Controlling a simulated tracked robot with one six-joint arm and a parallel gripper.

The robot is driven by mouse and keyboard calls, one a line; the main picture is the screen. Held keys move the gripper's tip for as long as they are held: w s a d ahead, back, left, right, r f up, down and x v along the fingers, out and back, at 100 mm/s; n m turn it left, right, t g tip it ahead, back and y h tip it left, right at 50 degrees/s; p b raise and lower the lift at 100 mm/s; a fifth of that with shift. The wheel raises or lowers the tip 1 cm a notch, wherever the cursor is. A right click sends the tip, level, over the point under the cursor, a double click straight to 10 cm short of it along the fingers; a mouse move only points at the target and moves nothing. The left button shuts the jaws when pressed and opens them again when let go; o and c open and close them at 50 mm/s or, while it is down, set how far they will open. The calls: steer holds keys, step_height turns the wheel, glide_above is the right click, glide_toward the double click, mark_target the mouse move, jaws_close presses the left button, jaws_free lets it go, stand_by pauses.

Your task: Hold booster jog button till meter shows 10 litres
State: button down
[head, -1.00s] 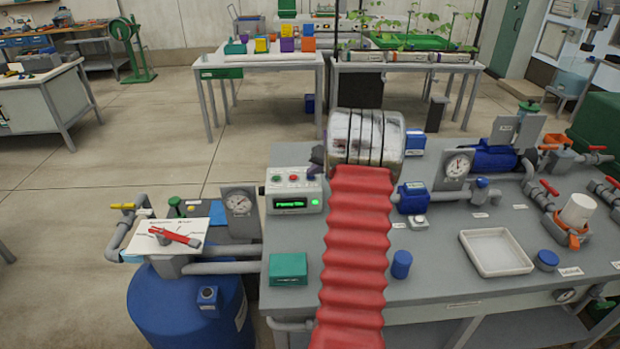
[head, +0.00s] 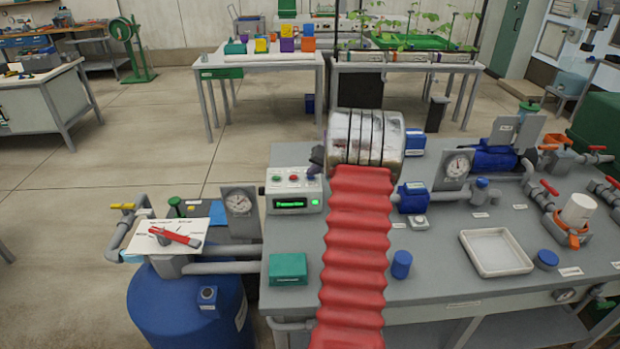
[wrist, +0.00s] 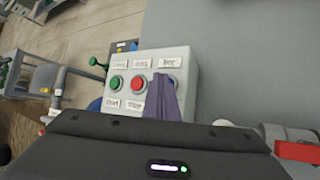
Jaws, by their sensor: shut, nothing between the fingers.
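A grey control box (head: 294,192) stands at the back left of the skid bench. It has a green, a red and a blue button (head: 311,177) on top and a lit green display (head: 291,204) whose text I cannot read. In the wrist view the box (wrist: 183,62) shows its green button (wrist: 114,83) and red button (wrist: 138,83) clear. My gripper (wrist: 164,80) is shut and empty, its purple fingers covering the third button there. In the head view my gripper (head: 317,158) is just behind and above the blue button. I cannot tell whether it touches.
My red-sleeved arm crosses the bench. A dial gauge (head: 239,204) stands left of the box, another gauge (head: 458,164) at the right. A teal box (head: 288,269), a blue cylinder (head: 401,264) and a white tray (head: 497,252) sit on the bench.

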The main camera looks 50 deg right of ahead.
mark_target(313, 178)
steer(key=shift+r, duration=0.8)
steer(key=shift+r, duration=2.5)
